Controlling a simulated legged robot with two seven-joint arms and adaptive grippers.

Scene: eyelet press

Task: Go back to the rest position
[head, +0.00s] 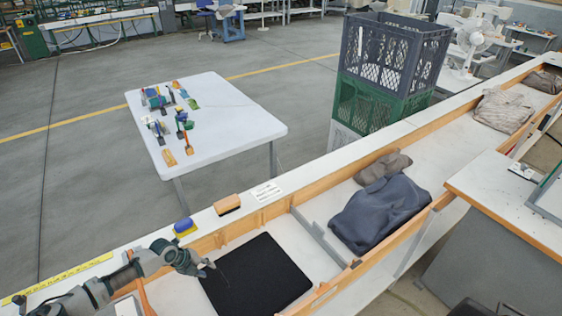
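My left arm comes in from the lower left, and its gripper (208,270) is over the left edge of the black mat (262,272) in the bench trough. Its thin fingers look spread apart, with nothing seen between them. The gripper is small in the view, and its height above the mat is hard to judge. My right gripper is not seen.
The long bench has a wooden rim (408,143). A brush (227,204) and a blue-yellow block (185,227) sit on its ledge. Dark cloth (380,215) lies right of the mat. Stacked crates (385,62) and a white table (232,128) with tools stand beyond.

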